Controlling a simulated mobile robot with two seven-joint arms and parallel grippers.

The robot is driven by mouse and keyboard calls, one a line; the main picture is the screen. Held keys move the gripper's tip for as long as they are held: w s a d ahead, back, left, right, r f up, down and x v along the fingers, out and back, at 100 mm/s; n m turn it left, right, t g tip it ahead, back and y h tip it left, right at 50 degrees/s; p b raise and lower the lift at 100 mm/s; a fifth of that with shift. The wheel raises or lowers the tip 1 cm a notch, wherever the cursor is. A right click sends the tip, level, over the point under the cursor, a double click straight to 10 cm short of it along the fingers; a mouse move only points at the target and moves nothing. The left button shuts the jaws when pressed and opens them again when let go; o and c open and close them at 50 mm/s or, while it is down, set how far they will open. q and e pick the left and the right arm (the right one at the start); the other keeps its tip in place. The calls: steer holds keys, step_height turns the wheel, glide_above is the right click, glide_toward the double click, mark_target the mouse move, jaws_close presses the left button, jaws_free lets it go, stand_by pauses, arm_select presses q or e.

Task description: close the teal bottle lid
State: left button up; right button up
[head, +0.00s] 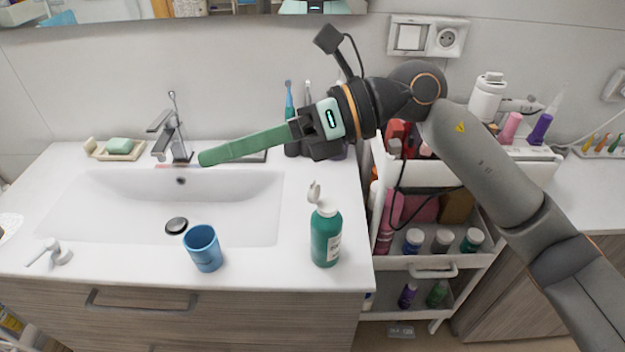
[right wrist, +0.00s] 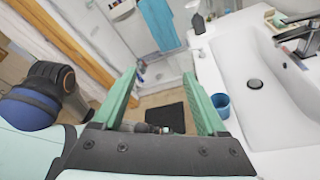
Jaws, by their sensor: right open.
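The teal bottle (head: 326,238) stands upright on the counter near its front right corner. Its white flip lid (head: 314,191) stands open, raised above the white cap at the left. My right gripper (head: 202,158) reaches left over the back of the sink, above and left of the bottle and apart from it. In the right wrist view its two green fingers (right wrist: 160,75) are spread, with nothing between them. The bottle does not show in the right wrist view. My left gripper does not show in the head view.
A blue cup (head: 203,248) stands on the counter's front edge, left of the bottle. The sink (head: 120,205), with its tap (head: 170,135), lies left of it. A loaded white cart (head: 425,262) stands right of the counter. Toothbrushes (head: 289,105) stand behind my right gripper.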

steer(key=w+d+f+t+h, duration=0.2)
steer(key=w+d+f+h, duration=0.15)
steer(key=d+h, duration=0.2)
steer(key=t+h, duration=0.2)
steer(key=h, duration=0.3)
glide_toward(314, 181)
steer(key=p+x, duration=0.2)
steer(key=x, duration=0.8)
steer(key=shift+a, duration=0.15)
jaws_close()
